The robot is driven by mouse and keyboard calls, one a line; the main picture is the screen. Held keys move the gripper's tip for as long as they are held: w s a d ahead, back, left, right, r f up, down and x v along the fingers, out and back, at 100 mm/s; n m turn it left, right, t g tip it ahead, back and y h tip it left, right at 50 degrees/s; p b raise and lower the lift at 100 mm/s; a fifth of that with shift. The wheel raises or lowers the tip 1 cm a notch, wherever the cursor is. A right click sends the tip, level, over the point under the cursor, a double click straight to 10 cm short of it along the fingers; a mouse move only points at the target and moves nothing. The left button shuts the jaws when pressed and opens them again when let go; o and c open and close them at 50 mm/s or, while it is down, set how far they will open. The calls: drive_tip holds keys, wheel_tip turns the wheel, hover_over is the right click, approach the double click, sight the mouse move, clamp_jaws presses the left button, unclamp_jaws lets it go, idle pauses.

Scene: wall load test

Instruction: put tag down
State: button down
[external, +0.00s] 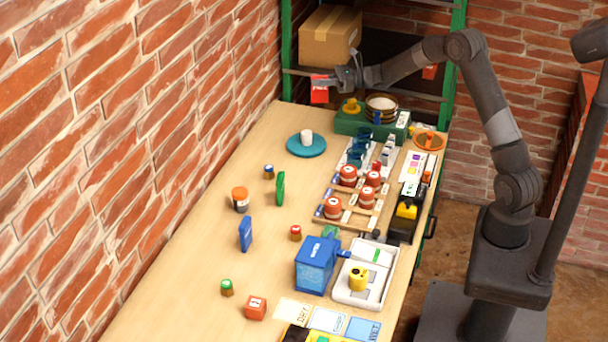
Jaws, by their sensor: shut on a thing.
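My gripper (328,80) is at the far end of the table, in front of the shelf. It is shut on a red tag (319,91), which hangs below the fingers with small pale marks on its face. The tag is held in the air near the table's far left corner, and it appears apart from the tabletop. The fingertips are small in this view, and the exact grip on the tag is hard to make out.
A cardboard box (330,36) sits on the green-posted shelf behind my gripper. A teal plate (306,145) with a white cup, a green tray (350,122) and a wooden rack (352,216) with red pots stand on the table (190,270). A brick wall (100,130) runs along the left.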

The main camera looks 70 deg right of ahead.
drive_tip(key=w+a+f+h, duration=0.1)
drive_tip(key=w+a+f, duration=0.4)
drive_tip(key=f, duration=0.5)
drive_tip(key=shift+w+f+m, duration=0.2)
drive_tip(key=shift+w+m, duration=0.2)
drive_tip(key=shift+w, duration=0.8)
drive_tip(key=shift+f, duration=0.65)
drive_tip(key=c, duration=1.3)
unclamp_jaws()
drive_tip(key=shift+r, duration=0.1)
